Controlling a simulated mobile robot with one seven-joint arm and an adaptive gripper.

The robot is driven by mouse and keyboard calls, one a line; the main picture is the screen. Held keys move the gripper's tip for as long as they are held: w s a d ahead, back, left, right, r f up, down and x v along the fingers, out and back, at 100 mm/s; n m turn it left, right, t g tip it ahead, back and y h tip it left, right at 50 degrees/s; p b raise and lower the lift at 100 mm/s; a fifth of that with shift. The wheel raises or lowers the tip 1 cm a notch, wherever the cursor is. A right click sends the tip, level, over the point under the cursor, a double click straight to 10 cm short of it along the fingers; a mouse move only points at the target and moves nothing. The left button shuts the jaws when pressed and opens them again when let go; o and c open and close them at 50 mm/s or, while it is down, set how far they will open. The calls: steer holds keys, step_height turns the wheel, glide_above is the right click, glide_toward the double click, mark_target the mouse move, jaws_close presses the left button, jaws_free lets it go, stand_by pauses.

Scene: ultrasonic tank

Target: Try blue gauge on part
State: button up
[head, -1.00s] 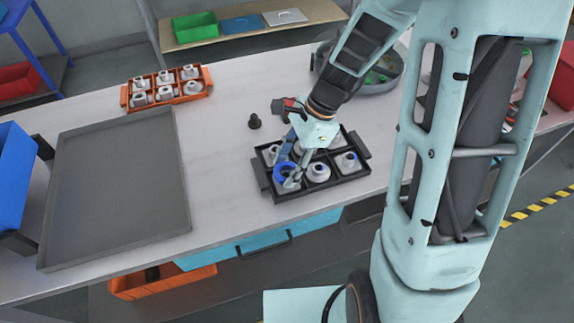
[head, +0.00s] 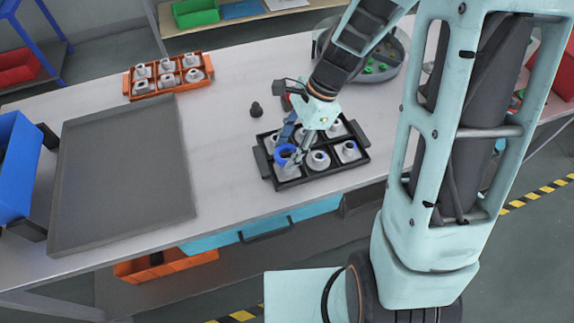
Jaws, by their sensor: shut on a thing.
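The blue gauge (head: 283,158) is a ring at the front left of the black tray (head: 322,179). My gripper (head: 291,152) is shut on the blue gauge and points down over the tray. A pale grey part (head: 287,172) with a raised neck sits in the front-left compartment, just below the ring. I cannot tell whether the ring is around its neck or just above it. Similar parts stand in the tray, including one at front middle (head: 318,160) and one at front right (head: 348,151). My gripper partly hides the back row.
An orange tray (head: 126,84) with several similar parts stands at the back left. A large empty grey tray (head: 120,180) lies at the left. A small black peg (head: 256,110) stands behind the black tray. A round grey basin (head: 395,80) stands at the back right.

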steer(key=shift+r, duration=0.3)
step_height(320, 180, up, 4)
steer(key=p, duration=0.3)
steer(key=shift+p, duration=0.4)
